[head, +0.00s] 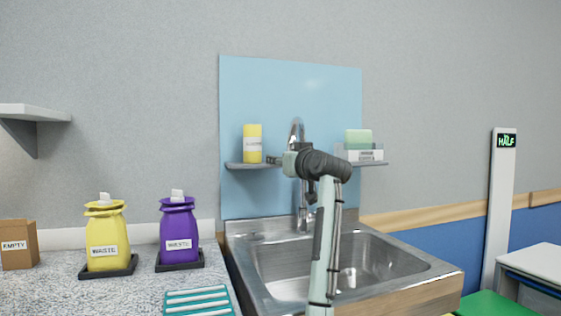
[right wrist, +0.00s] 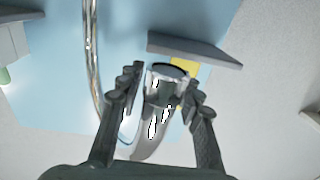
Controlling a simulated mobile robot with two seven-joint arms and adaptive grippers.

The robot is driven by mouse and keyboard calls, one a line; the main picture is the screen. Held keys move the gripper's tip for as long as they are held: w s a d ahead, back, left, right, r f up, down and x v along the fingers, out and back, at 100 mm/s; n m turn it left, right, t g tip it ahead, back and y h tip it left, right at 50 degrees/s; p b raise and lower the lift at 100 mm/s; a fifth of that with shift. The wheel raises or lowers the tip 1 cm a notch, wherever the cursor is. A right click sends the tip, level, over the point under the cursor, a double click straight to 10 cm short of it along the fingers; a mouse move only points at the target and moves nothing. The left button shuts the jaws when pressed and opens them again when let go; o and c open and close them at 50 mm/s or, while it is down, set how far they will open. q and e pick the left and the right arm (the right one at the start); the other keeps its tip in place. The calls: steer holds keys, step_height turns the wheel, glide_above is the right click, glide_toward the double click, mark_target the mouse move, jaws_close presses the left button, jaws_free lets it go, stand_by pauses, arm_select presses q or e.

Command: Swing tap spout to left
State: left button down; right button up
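The chrome tap (head: 303,220) stands at the back of the steel sink. Its curved spout (head: 297,129) rises in front of the blue panel, and my right arm hides part of it. In the right wrist view the spout's end (right wrist: 166,77) lies between the two dark fingers of my right gripper (right wrist: 163,88). The fingers are apart, with a gap on the left side of the spout; I cannot tell whether the right finger touches it. The tap's long chrome tube (right wrist: 91,50) runs left of the fingers. My left gripper is not in view.
A shelf (head: 240,165) with a yellow container (head: 252,144) is close to the spout's left. A white box (head: 362,154) with a green top is at right. The sink basin (head: 380,265) lies below. Yellow (head: 104,240) and purple (head: 178,232) waste bags stand on the left counter.

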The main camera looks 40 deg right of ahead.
steer(key=shift+s, duration=0.1)
steer(key=v, duration=1.1)
steer(key=shift+s, duration=0.4)
